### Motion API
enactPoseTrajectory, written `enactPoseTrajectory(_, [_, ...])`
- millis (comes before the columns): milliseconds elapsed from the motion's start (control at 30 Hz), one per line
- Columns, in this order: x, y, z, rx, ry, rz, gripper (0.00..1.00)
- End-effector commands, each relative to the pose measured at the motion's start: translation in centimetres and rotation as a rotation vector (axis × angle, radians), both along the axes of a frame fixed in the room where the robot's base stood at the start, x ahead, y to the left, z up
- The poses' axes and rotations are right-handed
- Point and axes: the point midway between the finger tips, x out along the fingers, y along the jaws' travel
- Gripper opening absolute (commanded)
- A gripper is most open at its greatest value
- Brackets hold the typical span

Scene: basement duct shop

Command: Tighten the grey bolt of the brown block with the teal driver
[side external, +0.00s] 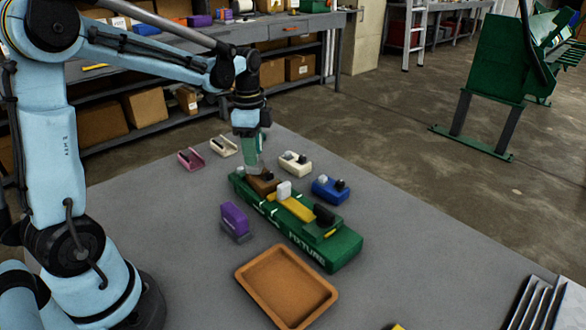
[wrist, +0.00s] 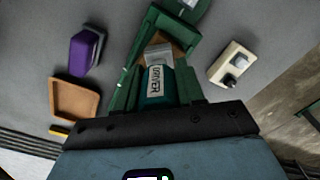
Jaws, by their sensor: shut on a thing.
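My gripper (side external: 252,138) points down over the green fixture (side external: 340,250) and is shut on the teal driver (wrist: 158,85), whose label faces the wrist camera. The driver's grey lower end (wrist: 158,54) is over the brown block (side external: 262,184); I cannot tell whether it touches. The brown block, partly covered by the driver in the wrist view (wrist: 178,49), sits at the far-left end of the fixture. I cannot make out its grey bolt, which the driver seems to hide. A pale knob (side external: 284,190) stands beside the brown block, near a yellow bar (side external: 297,208).
A purple block (side external: 235,219) and an orange-brown tray (side external: 250,288) lie in front of the fixture. A cream block (side external: 295,163) and a blue block (side external: 330,190) are behind it. Pink (side external: 190,159) and cream (side external: 223,146) holders lie at the back left. The table's right side is mostly clear.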

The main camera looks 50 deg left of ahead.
Motion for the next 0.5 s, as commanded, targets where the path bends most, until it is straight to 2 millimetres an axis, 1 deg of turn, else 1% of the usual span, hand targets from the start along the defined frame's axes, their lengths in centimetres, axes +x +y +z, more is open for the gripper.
enactPoseTrajectory(167, [-0.01,0.0,0.01,-0.001,0.001,-0.012,0.08])
enactPoseTrajectory(400, [-0.02,0.0,0.01,0.0,0.0,-0.233,0.08])
enactPoseTrajectory(500, [-0.02,0.0,0.01,-0.001,0.001,-0.288,0.08])
